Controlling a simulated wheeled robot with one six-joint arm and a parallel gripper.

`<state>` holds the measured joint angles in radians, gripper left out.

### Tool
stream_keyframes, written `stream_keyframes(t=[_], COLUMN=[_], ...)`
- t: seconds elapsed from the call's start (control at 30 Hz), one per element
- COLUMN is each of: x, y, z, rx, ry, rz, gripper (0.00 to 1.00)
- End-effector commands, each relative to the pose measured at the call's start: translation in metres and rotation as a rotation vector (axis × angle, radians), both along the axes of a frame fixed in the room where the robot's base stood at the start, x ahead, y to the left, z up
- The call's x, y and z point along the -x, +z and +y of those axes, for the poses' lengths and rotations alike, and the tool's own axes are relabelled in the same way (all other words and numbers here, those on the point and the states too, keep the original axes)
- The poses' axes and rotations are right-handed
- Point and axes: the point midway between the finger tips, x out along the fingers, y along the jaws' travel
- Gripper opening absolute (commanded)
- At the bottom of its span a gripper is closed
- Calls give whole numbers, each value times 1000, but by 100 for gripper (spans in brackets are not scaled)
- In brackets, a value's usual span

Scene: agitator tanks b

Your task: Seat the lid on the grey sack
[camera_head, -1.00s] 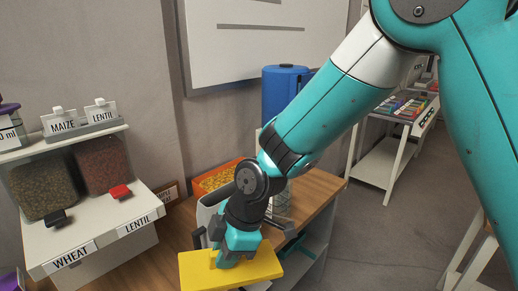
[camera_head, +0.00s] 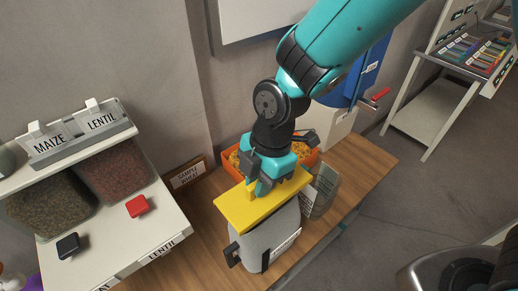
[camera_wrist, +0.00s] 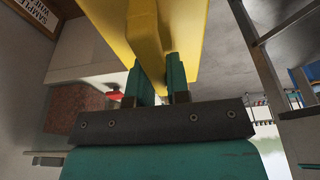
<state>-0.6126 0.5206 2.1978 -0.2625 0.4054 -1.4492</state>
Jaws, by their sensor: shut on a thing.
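The lid (camera_head: 231,211) is a flat yellow slab with a raised grip. My gripper (camera_head: 254,186) is shut on that grip and holds the lid from above. In the wrist view the lid (camera_wrist: 190,30) fills the top middle, with the fingers (camera_wrist: 162,85) on its grip. The grey sack (camera_head: 268,244) stands on the wooden table with dark side handles and a pale label. The lid is over the top of the sack and hides its opening. I cannot tell whether the lid touches the rim.
A clear container (camera_head: 321,190) stands right of the sack. An orange bin (camera_head: 228,160) of yellow grain is behind. Maize and lentil dispensers (camera_head: 113,168) stand at the left. A blue-topped machine with a red handle (camera_head: 379,94) is at the back right. The table (camera_head: 368,160) is bare at the right.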

Motion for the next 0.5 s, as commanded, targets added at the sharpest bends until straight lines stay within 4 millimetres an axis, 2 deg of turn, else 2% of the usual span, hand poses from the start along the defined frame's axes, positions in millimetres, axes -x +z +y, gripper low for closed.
stream_keyframes(t=[0.5], x=[-1], y=[-4], z=[-4], rx=[1], ry=[-6], rz=[1], gripper=[0])
